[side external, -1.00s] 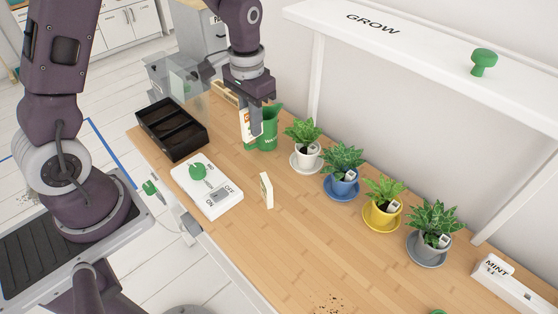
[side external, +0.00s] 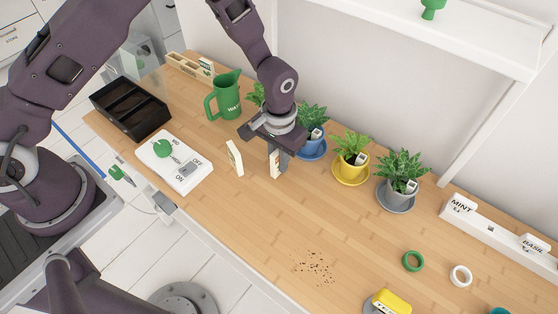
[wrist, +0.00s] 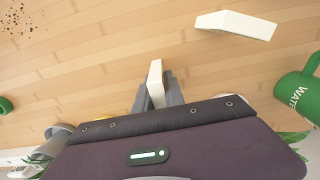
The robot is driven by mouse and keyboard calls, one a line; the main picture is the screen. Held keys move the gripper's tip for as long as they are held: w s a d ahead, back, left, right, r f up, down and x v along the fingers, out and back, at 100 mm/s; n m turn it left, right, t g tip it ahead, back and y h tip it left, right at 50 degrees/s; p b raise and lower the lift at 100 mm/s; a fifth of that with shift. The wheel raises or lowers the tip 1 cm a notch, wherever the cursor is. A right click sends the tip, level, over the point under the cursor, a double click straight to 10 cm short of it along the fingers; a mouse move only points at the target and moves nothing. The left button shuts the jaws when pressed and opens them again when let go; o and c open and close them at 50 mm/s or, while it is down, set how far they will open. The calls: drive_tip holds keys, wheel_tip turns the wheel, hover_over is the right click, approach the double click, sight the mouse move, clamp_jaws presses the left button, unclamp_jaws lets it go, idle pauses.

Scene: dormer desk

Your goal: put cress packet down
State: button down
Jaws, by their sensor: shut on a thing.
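My gripper (side external: 275,155) is shut on a thin cream packet (side external: 275,166), held upright low over the desk in front of the blue pot. I cannot read its label or tell whether its lower edge touches the wood. The wrist view shows the same packet (wrist: 155,80) between the fingers. A second cream packet (side external: 235,157) stands on the desk just left of the gripper, apart from it. It also shows in the wrist view (wrist: 237,24).
A green watering can (side external: 226,100) and potted plants on saucers, such as the yellow saucer (side external: 351,175), stand behind. A white switch panel (side external: 172,165) and black tray (side external: 130,110) are at left. Soil crumbs (side external: 315,266) lie in front. Bare wood lies right of the gripper.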

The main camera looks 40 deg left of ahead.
drive_tip(key=shift+f, duration=0.35)
drive_tip(key=shift+f, duration=0.1)
drive_tip(key=c, duration=1.4)
unclamp_jaws()
wheel_tip(320, 180, up, 12)
drive_tip(key=shift+r, duration=0.2)
